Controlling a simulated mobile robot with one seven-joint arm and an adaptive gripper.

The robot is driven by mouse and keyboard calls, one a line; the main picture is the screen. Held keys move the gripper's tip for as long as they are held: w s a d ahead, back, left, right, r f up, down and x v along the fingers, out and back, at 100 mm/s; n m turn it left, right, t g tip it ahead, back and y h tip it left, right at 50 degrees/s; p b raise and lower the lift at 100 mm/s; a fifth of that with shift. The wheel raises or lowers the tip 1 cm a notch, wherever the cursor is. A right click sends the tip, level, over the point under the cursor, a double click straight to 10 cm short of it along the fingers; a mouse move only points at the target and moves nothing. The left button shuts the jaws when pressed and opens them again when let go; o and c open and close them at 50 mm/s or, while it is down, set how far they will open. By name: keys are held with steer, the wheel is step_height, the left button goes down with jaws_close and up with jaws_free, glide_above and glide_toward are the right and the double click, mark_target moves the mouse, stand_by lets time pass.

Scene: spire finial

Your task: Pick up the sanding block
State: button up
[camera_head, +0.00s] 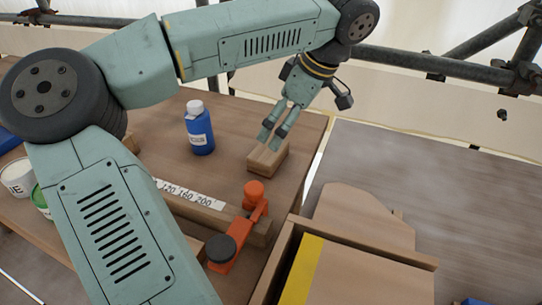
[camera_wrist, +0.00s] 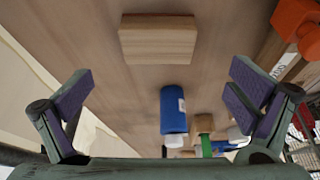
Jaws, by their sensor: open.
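The sanding block is a plain light-brown wooden block (camera_head: 267,160) lying on the wooden table near its right edge. In the wrist view the block (camera_wrist: 158,39) lies flat at the top middle, beyond the fingertips. My gripper (camera_head: 273,136) hangs over the block from above and behind in the head view. In the wrist view my gripper (camera_wrist: 160,92) has its two purple-padded fingers spread wide, with nothing between them. The head view does not clearly show the gap between fingertips and block.
A blue bottle (camera_head: 200,130) with a white cap stands left of the block. An orange clamp (camera_head: 240,232) grips a wooden bar with a numbered strip (camera_head: 185,193) in front. A wooden box (camera_head: 345,270) stands front right. White and green cans (camera_head: 17,178) are at far left.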

mark_target(269, 149)
steer(key=x, duration=0.3)
steer(key=shift+a+f, duration=0.2)
steer(key=shift+f, duration=0.1)
steer(key=shift+p+x, duration=1.05)
steer(key=shift+x, duration=1.75)
steer(key=shift+w+d, duration=0.1)
steer(key=shift+w, duration=0.1)
steer(key=shift+c, duration=0.5)
steer(key=c, duration=1.1)
